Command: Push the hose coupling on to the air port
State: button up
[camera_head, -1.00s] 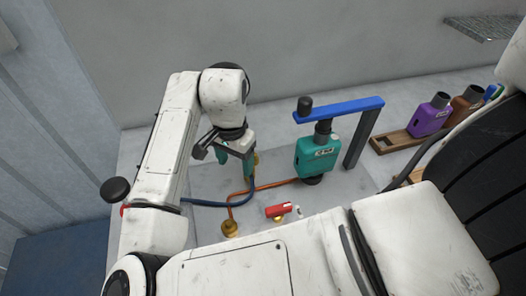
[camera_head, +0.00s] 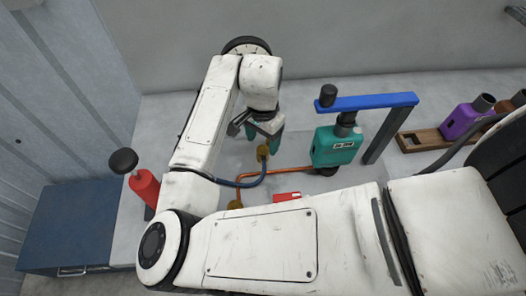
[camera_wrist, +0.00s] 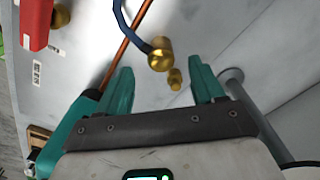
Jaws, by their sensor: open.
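The hose coupling (camera_wrist: 160,54) is a brass cylinder on the end of a blue hose. It lies just ahead of my gripper (camera_wrist: 160,66), near the line between the teal fingertips. My gripper is open and holds nothing. A smaller brass stub (camera_wrist: 175,80) shows between the fingers, close by the coupling; I cannot tell if it is the air port. In the head view, my gripper (camera_head: 263,137) is above and beside brass at the hose end (camera_head: 262,152). Another brass fitting (camera_head: 235,204) sits where the copper pipe begins, partly hidden by my arm.
A teal muffler (camera_head: 335,147) stands under a blue-topped frame (camera_head: 367,103) at right, joined to the copper pipe (camera_head: 275,170). A red part (camera_head: 287,196) lies nearer. A wooden rack (camera_head: 425,140) holds other mufflers. A blue cabinet (camera_head: 75,220) is at left.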

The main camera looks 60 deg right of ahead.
aim_at(263, 149)
jog(key=shift+f, duration=0.45)
jog(key=shift+d+f+p, duration=0.1)
jog(key=shift+f+p, duration=0.65)
jog(key=shift+f, duration=1.85)
jog(key=c, duration=1)
notch_tip(263, 149, up, 10)
jog(key=shift+r+b, duration=0.1)
jog(key=shift+b, duration=0.65)
jog(key=shift+c, duration=0.2)
